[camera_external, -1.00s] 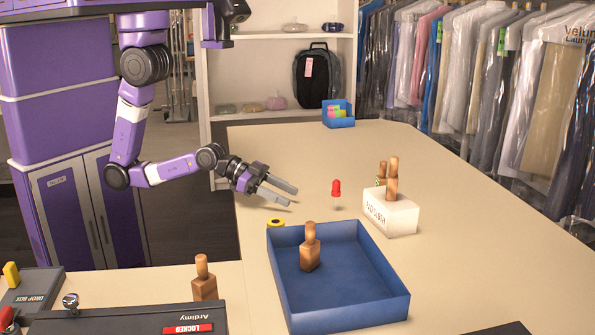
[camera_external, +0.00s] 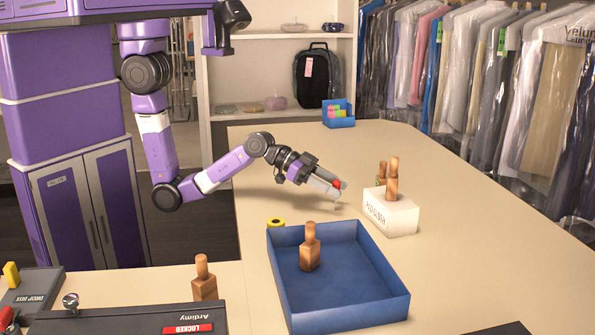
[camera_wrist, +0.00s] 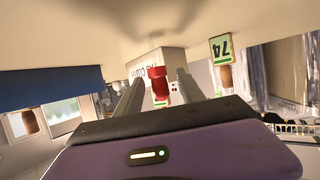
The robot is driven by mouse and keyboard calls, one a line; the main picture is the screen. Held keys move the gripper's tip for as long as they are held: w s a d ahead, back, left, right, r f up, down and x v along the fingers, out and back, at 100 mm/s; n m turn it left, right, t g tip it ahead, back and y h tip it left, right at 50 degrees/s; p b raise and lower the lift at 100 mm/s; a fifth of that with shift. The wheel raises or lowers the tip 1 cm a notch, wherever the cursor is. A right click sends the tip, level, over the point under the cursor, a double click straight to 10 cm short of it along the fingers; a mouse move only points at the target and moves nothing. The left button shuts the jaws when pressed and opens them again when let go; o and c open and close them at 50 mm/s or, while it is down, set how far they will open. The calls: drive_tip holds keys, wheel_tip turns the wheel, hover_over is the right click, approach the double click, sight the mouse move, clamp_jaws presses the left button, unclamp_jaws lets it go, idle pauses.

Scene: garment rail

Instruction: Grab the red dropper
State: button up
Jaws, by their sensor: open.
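The red dropper (camera_external: 337,184) stands on the counter, left of the white box. My gripper (camera_external: 334,189) is at the dropper, with its fingers low over the counter and partly hiding it in the external view.
A yellow roll (camera_external: 276,223) sits by the tray's back left corner.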

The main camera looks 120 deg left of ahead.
drive_tip(key=shift+x, duration=1.8)
clamp_jaws()
drive_tip(key=shift+r, duration=0.1)
